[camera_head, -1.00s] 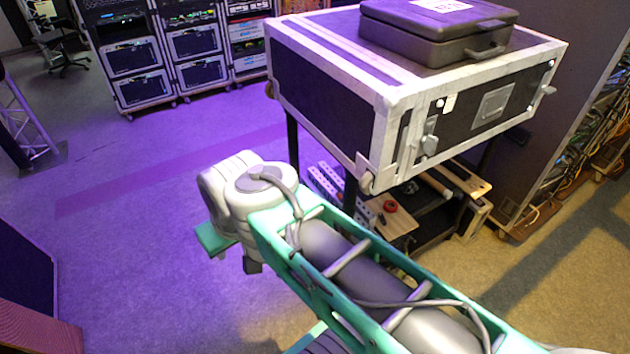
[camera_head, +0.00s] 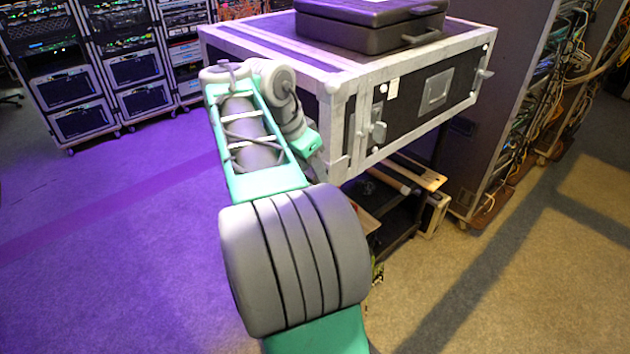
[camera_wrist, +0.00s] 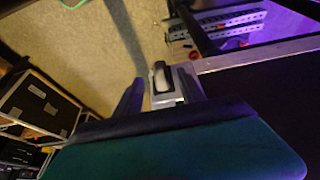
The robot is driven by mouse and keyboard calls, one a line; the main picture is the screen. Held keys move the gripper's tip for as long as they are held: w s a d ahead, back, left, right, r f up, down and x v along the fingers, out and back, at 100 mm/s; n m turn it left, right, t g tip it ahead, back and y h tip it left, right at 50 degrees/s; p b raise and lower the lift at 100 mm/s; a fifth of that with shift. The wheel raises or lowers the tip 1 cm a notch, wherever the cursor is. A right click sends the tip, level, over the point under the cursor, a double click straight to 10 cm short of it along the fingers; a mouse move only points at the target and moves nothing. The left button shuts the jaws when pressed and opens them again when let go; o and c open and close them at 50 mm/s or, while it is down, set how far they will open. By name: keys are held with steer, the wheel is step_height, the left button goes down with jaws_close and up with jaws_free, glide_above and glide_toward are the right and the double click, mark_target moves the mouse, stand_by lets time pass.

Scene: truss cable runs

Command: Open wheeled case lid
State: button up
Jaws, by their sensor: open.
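The large black flight case (camera_head: 345,85) with silver edges stands closed on a dark stand. Its front carries a silver latch (camera_head: 378,125) near the left corner, a recessed handle (camera_head: 436,90) and another latch (camera_head: 484,76) at right. A closed dark grey case (camera_head: 370,35) with a handle lies on its lid. My arm reaches to the near left corner of the large case; the fingers are hidden in the head view. In the wrist view my gripper (camera_wrist: 160,80) is open, with a pale metal fitting between its two dark fingers. I cannot tell whether they touch it.
Equipment racks (camera_head: 140,70) stand at back left. A tall cabinet with cables (camera_head: 545,90) stands at right. Below the case are a wooden-topped box (camera_head: 415,172) and a dark shelf. The floor (camera_head: 520,280) at front right is clear.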

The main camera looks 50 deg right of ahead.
steer(key=x, duration=0.3)
steer(key=shift+d+f, duration=0.1)
steer(key=shift+c, duration=0.3)
jaws_close()
stand_by(1.0)
